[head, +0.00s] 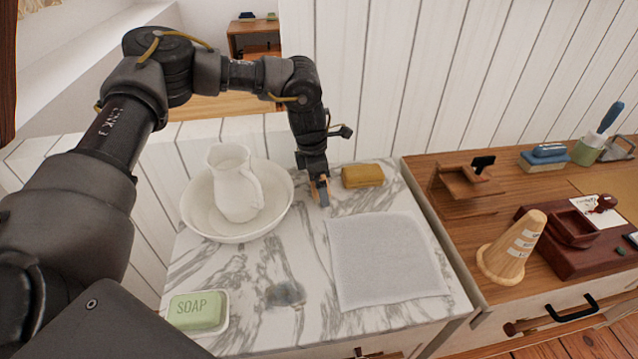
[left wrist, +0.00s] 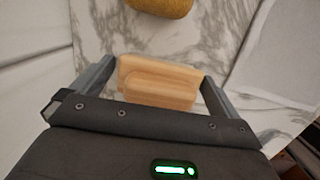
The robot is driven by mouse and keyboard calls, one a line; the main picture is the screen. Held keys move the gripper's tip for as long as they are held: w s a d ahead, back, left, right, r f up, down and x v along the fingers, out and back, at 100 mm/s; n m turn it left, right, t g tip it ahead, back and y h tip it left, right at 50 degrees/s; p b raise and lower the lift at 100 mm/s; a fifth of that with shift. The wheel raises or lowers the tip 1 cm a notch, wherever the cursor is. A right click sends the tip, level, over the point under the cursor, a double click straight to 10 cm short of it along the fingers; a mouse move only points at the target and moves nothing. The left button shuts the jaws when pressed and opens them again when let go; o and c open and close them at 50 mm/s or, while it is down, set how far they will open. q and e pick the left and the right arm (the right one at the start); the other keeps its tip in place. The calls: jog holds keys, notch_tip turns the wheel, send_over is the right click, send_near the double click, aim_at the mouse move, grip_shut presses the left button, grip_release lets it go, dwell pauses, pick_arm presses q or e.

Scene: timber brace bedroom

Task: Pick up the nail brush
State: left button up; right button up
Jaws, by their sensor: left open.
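The nail brush is a pale wooden block with rounded ends (left wrist: 160,80), seen in the left wrist view on the marble top. In the head view it is mostly hidden behind my left gripper (head: 320,194), near the back of the washstand. My left gripper is open and points down, with one finger on either side of the brush; it also shows in the left wrist view (left wrist: 155,88). Gaps are hard to judge, and I cannot tell whether either finger touches it. My right gripper is in neither view.
A yellow sponge (head: 362,176) lies just right of the gripper. A white pitcher (head: 235,185) in a basin (head: 205,222) stands left. A grey-white cloth (head: 385,262) and green soap (head: 197,311) lie nearer. A wooden desk (head: 462,227) with several objects adjoins at right.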

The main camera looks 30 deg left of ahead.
pick_arm(q)
jog(key=shift+c, duration=0.4)
jog(key=c, duration=0.8)
jog(key=shift+r, duration=0.15)
jog(key=shift+r, duration=0.3)
notch_tip(320, 180, up, 2)
jog(key=shift+r, duration=0.15)
jog(key=s+d+r, duration=0.2)
jog(key=r, duration=0.1)
jog(key=s+d+r, duration=0.1)
jog(key=r, duration=0.1)
jog(key=shift+s+b, duration=0.15)
jog(key=shift+b, duration=0.2)
jog(key=s+d+r, duration=0.1)
jog(key=s+d, duration=0.1)
jog(key=s+d+r, duration=0.2)
jog(key=s, duration=0.1)
jog(key=s+d+r+b, duration=0.1)
jog(key=s+d+r, duration=0.1)
jog(key=shift+s, duration=0.25)
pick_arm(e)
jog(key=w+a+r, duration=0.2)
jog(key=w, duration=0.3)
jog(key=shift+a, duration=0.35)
pick_arm(q)
jog(key=shift+f, duration=0.1)
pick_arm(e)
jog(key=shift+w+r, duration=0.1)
